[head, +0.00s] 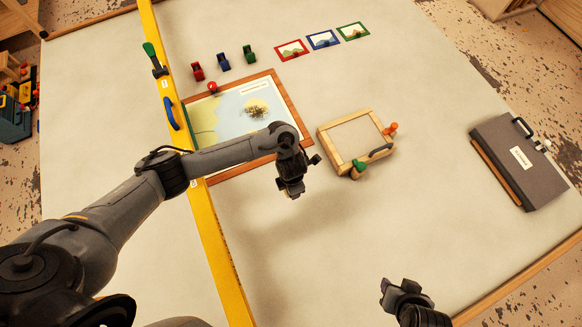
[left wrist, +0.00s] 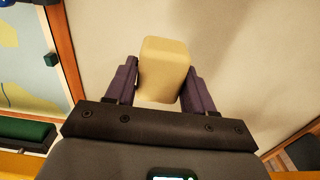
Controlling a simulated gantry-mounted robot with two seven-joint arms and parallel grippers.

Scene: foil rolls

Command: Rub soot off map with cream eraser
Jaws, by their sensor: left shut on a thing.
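The map (head: 226,117) lies in a brown wooden frame on the pale table, left of centre in the head view. A dark soot smudge (head: 256,108) shows on its upper right part. My left gripper (head: 291,188) is off the map's lower right corner, and my left arm crosses the lower part of the frame. In the left wrist view this gripper is shut on the cream eraser (left wrist: 164,68), a pale block between its purple fingers. In the head view the eraser cannot be made out. My right gripper (head: 397,288) is at the lower right, away from the map; its opening is unclear.
A wooden tray (head: 325,144) with green and orange knobs stands right of the map. Red (head: 197,71), blue (head: 223,61) and green (head: 249,54) clips and small framed pictures (head: 323,40) lie behind. A yellow bar (head: 208,215) runs along the left. A grey case (head: 522,160) lies right.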

